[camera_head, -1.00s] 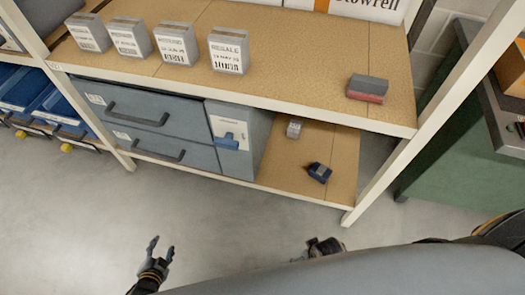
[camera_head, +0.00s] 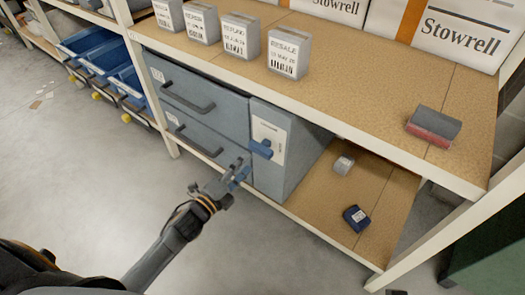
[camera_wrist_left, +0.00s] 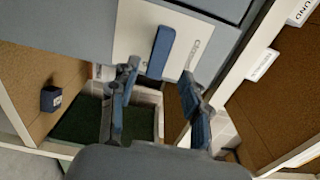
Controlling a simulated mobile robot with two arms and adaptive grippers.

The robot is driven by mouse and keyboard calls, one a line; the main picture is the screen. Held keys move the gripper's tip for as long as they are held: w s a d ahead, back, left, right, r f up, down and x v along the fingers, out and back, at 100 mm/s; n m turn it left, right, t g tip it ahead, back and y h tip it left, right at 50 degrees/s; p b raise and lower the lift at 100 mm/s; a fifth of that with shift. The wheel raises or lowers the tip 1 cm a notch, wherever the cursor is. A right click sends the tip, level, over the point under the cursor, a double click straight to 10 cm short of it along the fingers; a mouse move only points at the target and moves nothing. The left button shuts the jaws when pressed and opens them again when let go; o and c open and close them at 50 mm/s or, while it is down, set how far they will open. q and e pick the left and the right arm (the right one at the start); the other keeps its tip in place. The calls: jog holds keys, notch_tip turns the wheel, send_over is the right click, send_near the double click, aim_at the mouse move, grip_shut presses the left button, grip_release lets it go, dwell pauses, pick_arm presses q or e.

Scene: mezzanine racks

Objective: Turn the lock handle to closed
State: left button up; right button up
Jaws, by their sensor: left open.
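The lock handle (camera_head: 261,149) is a short blue lever on a white plate (camera_head: 269,130) on the front of the grey drawer cabinet (camera_head: 292,160). In the left wrist view the handle (camera_wrist_left: 160,52) is a blue bar, slightly tilted, with lettering beside it on the plate (camera_wrist_left: 200,55) that seems to read "Closed". My left gripper (camera_head: 238,178) is open just below and left of the handle in the head view. In the wrist view its fingers (camera_wrist_left: 160,78) are spread on either side of the handle's near end, with no clear contact. My right gripper is not in view.
Two drawers with dark pulls (camera_head: 189,98) sit left of the lock. A shelf board (camera_head: 345,95) with labelled grey boxes (camera_head: 289,52) overhangs the cabinet. A dark blue item (camera_head: 356,218) lies on the lower shelf. A rack post (camera_head: 150,85) stands left; the floor in front is clear.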

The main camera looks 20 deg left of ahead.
aim_at(258, 153)
pick_arm(q)
jog(key=b+x, duration=0.1)
jog(key=x, duration=0.6)
jog(key=shift+w+f, duration=0.15)
jog(key=shift+w, duration=0.05)
jog(key=shift+w+d, duration=0.2)
jog(key=shift+w, duration=0.2)
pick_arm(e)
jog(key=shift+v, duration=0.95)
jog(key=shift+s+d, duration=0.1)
pick_arm(q)
grip_shut()
